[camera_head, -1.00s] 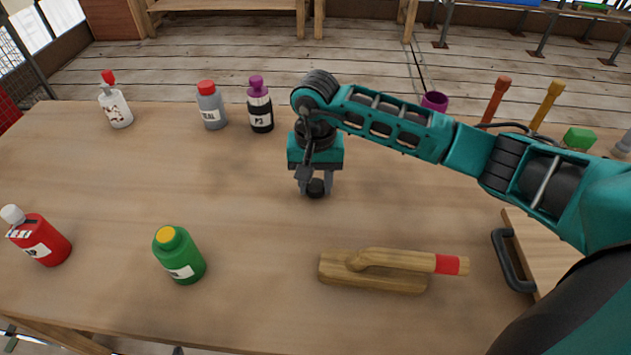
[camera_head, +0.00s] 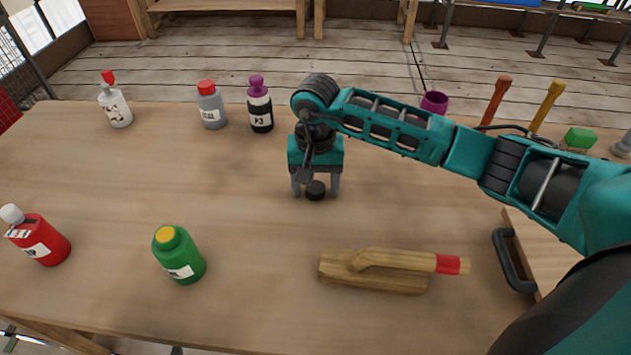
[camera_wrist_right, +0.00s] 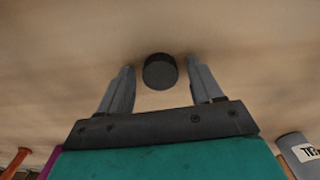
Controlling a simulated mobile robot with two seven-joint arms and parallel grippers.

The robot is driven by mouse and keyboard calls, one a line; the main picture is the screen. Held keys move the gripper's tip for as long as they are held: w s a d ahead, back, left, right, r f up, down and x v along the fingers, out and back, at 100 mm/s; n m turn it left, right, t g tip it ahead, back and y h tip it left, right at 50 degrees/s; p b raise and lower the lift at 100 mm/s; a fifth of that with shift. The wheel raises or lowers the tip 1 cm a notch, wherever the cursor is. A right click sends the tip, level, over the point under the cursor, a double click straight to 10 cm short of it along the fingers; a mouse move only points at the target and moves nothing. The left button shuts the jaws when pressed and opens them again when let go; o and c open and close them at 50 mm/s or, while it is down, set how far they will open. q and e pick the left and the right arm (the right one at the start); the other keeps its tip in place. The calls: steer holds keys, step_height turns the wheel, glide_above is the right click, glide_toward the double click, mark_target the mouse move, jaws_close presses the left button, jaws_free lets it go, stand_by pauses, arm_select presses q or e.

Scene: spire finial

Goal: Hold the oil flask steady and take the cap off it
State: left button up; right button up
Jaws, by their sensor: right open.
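A small black round cap (camera_head: 316,190) is at the middle of the table, between the fingers of my right gripper (camera_head: 316,186). The right gripper points down and is open, with a gap on both sides of the cap. In the right wrist view the cap (camera_wrist_right: 159,71) sits between and slightly beyond the fingertips (camera_wrist_right: 162,75). A green bottle (camera_head: 180,258) with a yellow top stands upright at the front left. I cannot tell from the labels which bottle is the oil flask. My left gripper is not in view.
A red bottle (camera_head: 42,240) stands at the left edge. A white bottle (camera_head: 116,108), a grey bottle (camera_head: 211,110) and a black bottle with purple top (camera_head: 260,112) stand along the back. A wooden tool (camera_head: 375,272) lies at the front. The left middle is clear.

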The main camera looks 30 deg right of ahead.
mark_target(315, 188)
step_height(315, 188, up, 12)
stand_by(0.4)
